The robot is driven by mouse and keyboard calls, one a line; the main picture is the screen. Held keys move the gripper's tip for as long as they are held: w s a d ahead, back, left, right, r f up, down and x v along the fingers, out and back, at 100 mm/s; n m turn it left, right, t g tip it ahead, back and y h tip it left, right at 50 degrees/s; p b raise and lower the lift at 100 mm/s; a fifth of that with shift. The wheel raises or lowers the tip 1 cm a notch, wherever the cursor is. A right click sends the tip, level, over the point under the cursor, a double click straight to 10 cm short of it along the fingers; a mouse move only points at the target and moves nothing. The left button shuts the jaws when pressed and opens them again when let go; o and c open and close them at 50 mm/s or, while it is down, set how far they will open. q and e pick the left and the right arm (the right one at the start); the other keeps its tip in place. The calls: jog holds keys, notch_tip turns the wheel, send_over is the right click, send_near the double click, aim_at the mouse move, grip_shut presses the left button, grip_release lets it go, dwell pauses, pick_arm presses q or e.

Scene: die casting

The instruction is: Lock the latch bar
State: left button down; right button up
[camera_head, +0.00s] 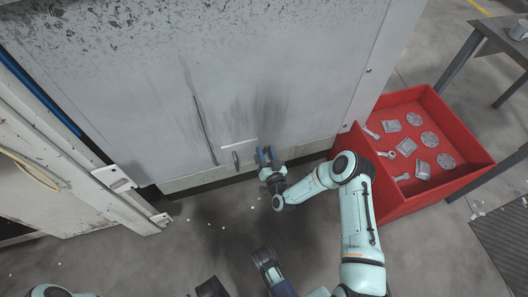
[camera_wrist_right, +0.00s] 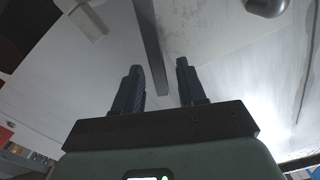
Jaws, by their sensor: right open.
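The grey machine door (camera_head: 140,80) fills the upper part of the head view. My right gripper (camera_head: 267,152) is at the door's lower edge, with its blue fingers open and nothing visibly held. In the right wrist view, a long grey bar (camera_wrist_right: 150,42), which looks like the latch bar, runs down from the top edge. Its lower end lies in line with the gap between my fingertips (camera_wrist_right: 159,68); I cannot tell whether they touch it. In the head view I cannot clearly pick the bar out.
A small handle (camera_head: 236,160) is on the door left of my right gripper. A red bin (camera_head: 425,195) with several metal castings stands to the right, close to my right arm. A dark table (camera_head: 492,32) is at top right. The floor (camera_head: 150,260) in front is mostly clear.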

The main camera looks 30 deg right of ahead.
pick_arm(q)
jog(key=shift+s+f, duration=0.2)
jog(key=shift+s, duration=0.15)
pick_arm(e)
jog(key=shift+w+d, duration=0.1)
jog(key=shift+w, duration=0.4)
